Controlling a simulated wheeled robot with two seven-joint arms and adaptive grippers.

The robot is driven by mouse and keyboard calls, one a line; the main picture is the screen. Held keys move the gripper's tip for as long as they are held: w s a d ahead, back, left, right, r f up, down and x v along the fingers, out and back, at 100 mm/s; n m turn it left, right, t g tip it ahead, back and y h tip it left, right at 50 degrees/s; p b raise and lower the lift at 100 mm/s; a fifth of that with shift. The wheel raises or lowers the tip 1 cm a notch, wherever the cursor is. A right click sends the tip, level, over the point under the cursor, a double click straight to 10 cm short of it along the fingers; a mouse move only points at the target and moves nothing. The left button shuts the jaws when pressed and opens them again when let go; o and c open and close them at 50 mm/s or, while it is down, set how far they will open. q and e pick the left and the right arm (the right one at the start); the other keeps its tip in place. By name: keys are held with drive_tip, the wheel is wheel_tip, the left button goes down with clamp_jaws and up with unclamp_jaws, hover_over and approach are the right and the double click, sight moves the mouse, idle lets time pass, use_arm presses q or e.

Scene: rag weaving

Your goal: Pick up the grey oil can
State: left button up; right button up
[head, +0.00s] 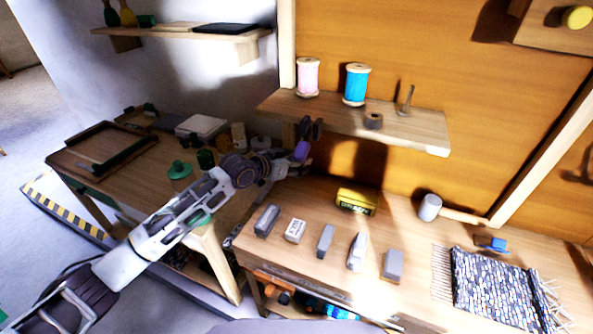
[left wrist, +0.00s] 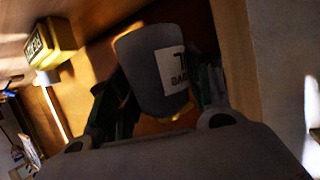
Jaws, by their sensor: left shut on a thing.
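In the left wrist view, a grey oil can (left wrist: 152,70) with a white label sits between the fingers of my left gripper. The gripper is shut on it, and the can looks tilted. Dark finger parts lie on both sides of it. In the head view, my left gripper (head: 309,130) is raised over the back left corner of the workbench, just below the left end of the wall shelf. The can is mostly hidden or too small to make out there. My right gripper is in neither view.
The wall shelf (head: 430,126) holds pink and blue thread spools close to my gripper. A yellow box (head: 357,200), several small blocks, a mallet (head: 430,207) and a woven rag (head: 495,292) lie on the workbench. A cluttered side table (head: 140,190) stands left.

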use_arm(q)
drive_tip(key=shift+r, duration=0.55)
drive_tip(key=o, duration=0.6)
drive_tip(key=c, duration=0.6)
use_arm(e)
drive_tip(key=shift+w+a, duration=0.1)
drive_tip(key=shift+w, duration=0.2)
